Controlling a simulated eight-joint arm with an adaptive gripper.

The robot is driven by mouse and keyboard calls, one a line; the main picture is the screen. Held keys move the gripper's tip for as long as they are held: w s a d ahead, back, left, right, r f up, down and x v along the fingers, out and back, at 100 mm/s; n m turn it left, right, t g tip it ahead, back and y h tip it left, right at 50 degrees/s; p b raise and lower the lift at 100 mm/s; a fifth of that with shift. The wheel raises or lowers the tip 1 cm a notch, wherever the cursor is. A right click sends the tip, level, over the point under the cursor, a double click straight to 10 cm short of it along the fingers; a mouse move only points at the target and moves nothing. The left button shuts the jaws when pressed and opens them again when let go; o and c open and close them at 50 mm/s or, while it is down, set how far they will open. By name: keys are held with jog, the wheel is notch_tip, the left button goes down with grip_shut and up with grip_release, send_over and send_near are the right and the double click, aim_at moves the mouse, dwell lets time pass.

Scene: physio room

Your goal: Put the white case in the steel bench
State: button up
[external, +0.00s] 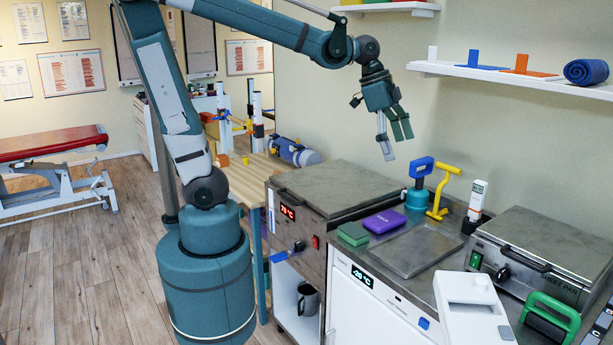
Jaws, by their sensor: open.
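The bench top holds a shallow steel tray (411,250). My gripper (394,147) is open and empty, pointing down. It is high above the back of the bench, well apart from the white case.
On the bench are a green block (353,234), a purple case (384,221), a teal-and-blue handled tool (419,186), a yellow handle (442,194) and a white meter (477,200). Steel lidded units (340,187) flank it. A green-handled item (549,318) stands right. A shelf (510,80) hangs behind.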

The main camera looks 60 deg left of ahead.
jog(key=s+d+f+m+g+p, duration=0.2)
jog(key=d+m, duration=0.5)
jog(key=d, duration=1.1)
jog(key=m+g+p, duration=0.4)
jog(key=m, duration=0.3)
send_over(473, 307)
jog(key=s, duration=0.2)
notch_tip(473, 307, down, 4)
jog(key=r, duration=0.1)
notch_tip(473, 307, down, 13)
jog(key=shift+s+a, duration=0.1)
jog(key=shift+a, duration=0.05)
jog(key=shift+f, duration=0.65)
jog(key=shift+x, duration=1.25)
jog(key=shift+b+x, duration=0.5)
jog(key=shift+x, duration=2.1)
